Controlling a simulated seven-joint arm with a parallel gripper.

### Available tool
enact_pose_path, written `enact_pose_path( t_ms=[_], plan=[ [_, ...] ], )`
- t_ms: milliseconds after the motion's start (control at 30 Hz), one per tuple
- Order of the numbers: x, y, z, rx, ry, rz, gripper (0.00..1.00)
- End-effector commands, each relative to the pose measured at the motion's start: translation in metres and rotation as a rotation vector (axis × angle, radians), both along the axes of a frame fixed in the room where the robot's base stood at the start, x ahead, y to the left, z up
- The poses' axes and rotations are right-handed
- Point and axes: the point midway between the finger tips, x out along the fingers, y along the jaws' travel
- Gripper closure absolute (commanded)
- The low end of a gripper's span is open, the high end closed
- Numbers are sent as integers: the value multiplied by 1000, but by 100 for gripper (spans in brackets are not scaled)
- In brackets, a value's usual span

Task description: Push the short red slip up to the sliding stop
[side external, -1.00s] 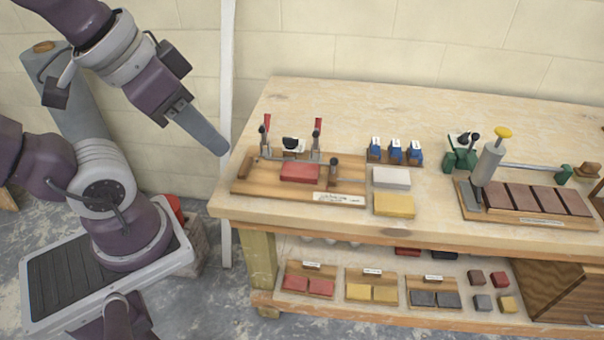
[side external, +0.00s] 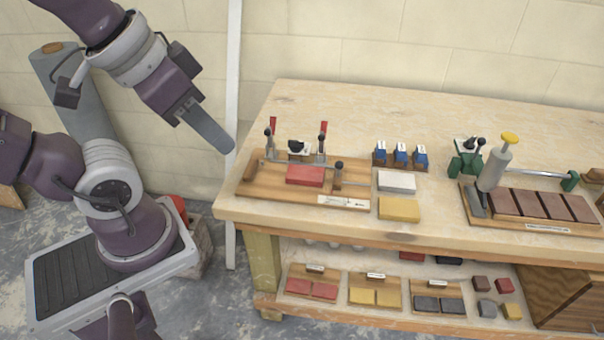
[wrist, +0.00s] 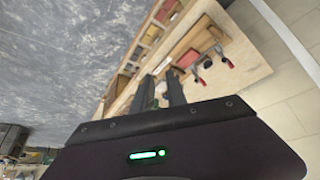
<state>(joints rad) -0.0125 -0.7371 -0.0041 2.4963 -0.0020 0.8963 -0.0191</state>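The short red slip (side external: 305,176) lies flat on a wooden board (side external: 277,187) at the left end of the bench. It also shows in the wrist view (wrist: 188,59). A dark-knobbed post (side external: 338,176) stands just right of the slip, and a wooden block (side external: 250,170) sits at the board's left end. I cannot tell for certain which is the sliding stop. Two red-handled clamps stand behind the slip. My gripper (side external: 226,147) hangs left of the bench, apart from the board. In the wrist view its two dark fingers (wrist: 160,90) are apart, with nothing between them.
A caulking-type tool (side external: 494,168) and brown tiles are farther right. A lower shelf holds more slips. The bench's back left is clear.

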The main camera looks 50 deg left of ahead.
Motion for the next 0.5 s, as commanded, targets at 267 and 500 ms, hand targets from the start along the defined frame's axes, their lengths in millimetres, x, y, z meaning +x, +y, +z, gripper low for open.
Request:
enact_pose_path(
  t_ms=[267,500],
  plan=[
    [100,75,-47,-322,202,990,100],
    [142,180,-134,-737,324,1965,100]
  ],
)
